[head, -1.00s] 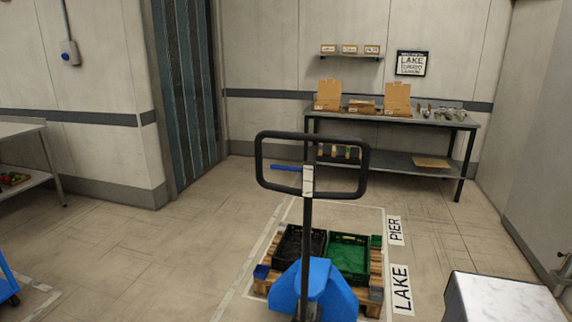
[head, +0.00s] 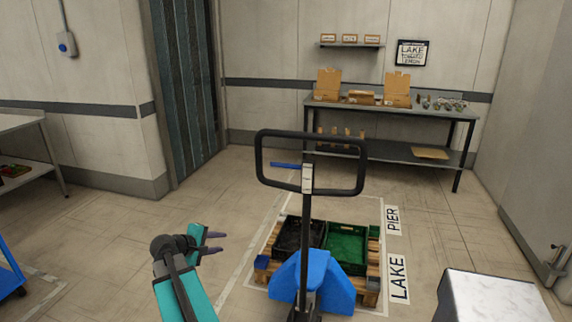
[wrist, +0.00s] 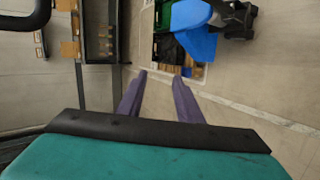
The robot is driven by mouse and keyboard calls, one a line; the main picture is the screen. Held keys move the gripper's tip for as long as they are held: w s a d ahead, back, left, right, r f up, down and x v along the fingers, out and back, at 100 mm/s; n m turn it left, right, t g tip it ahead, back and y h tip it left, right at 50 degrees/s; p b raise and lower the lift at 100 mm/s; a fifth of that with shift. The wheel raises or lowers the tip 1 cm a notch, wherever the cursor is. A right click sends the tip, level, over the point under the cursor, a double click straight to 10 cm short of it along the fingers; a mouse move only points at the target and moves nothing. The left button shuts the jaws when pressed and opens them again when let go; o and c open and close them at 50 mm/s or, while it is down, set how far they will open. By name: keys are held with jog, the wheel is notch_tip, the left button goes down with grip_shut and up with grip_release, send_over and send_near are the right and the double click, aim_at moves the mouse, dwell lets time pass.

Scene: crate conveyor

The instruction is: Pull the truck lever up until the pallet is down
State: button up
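The pallet truck's black loop handle (head: 312,189) stands upright on its post, with a blue lever (head: 286,166) sticking out to the left. The blue truck body (head: 311,284) stands at the near end of a wooden pallet (head: 371,292). The pallet carries a black crate (head: 288,251) and a green crate (head: 350,236). My gripper (head: 220,242) is at lower left, below and left of the handle. Its two purple fingers are apart and empty, as the wrist view also shows (wrist: 160,78). The gap under the pallet is too small to judge.
A workbench (head: 390,109) with cardboard boxes stands at the back wall. Floor labels read LAKE and PIER beside the pallet's marked bay. A pale block (head: 489,294) is at lower right. Open floor lies left of the truck.

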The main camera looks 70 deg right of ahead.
jog(key=s+d+r+g+h+p, duration=0.1)
jog(key=s+d+r, duration=0.25)
jog(key=r, duration=0.35)
jog(key=s+d+r+g+h, duration=0.1)
jog(key=s+d+r, duration=0.2)
jog(key=d+r, duration=0.3)
jog(key=m+g+h, duration=0.1)
jog(key=h, duration=0.1)
send_near(286, 166)
jog(key=w, duration=0.3)
jog(key=shift+s+d+p, duration=0.15)
jog(key=shift+d+p, duration=0.25)
jog(key=shift+p, duration=0.05)
jog(key=shift+f, duration=0.1)
jog(key=p+x, duration=0.3)
jog(key=x, duration=1)
jog(key=shift+s+d+m+p, duration=0.3)
jog(key=shift+p, duration=0.1)
jog(key=shift+f, duration=0.15)
grip_shut()
